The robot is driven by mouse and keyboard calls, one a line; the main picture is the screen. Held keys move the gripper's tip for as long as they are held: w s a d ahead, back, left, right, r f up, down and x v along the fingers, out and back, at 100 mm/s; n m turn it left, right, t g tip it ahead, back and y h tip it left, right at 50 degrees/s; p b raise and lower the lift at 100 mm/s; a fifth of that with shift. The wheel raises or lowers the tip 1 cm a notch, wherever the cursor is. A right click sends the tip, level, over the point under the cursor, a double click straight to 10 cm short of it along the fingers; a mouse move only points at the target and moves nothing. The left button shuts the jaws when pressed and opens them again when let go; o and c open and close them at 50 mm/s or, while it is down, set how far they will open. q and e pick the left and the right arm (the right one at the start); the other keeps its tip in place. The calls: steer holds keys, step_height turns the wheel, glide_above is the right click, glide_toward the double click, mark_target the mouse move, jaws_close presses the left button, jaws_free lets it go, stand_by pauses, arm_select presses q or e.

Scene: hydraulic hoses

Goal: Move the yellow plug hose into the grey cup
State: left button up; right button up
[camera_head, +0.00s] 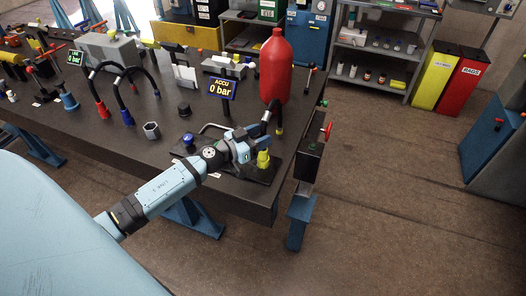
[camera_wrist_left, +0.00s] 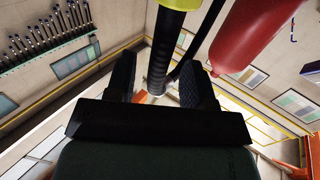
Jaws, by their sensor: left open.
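My left gripper (camera_head: 252,148) reaches over the front right corner of the dark table. It is open around a black hose, beside a yellow fitting (camera_head: 263,159) at the black base plate. In the left wrist view the black hose (camera_wrist_left: 163,45) passes between the spread fingers (camera_wrist_left: 158,75), with a yellow-green band (camera_wrist_left: 181,4) at the top. I cannot tell whether the fingers touch it. In the head view the hose (camera_head: 277,107) arcs up to the right, near another small yellow piece (camera_head: 279,131). The grey cup (camera_head: 151,130) stands on the table left of the gripper. My right gripper is out of view.
A tall red cylinder (camera_head: 276,68) stands just behind the gripper. An "ACCU 0 bar" display (camera_head: 222,89), a black cup (camera_head: 184,109) and a blue cup (camera_head: 68,101) are on the table (camera_head: 110,150). A box with a red handle (camera_head: 312,145) is at the right edge.

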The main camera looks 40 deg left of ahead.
arm_select(q)
steer(key=x, duration=0.3)
steer(key=shift+w+d, duration=0.1)
steer(key=shift+d, duration=0.05)
jaws_close()
steer(key=shift+r, duration=0.1)
step_height(320, 180, up, 20)
steer(key=p, duration=1)
steer(key=shift+p, duration=0.3)
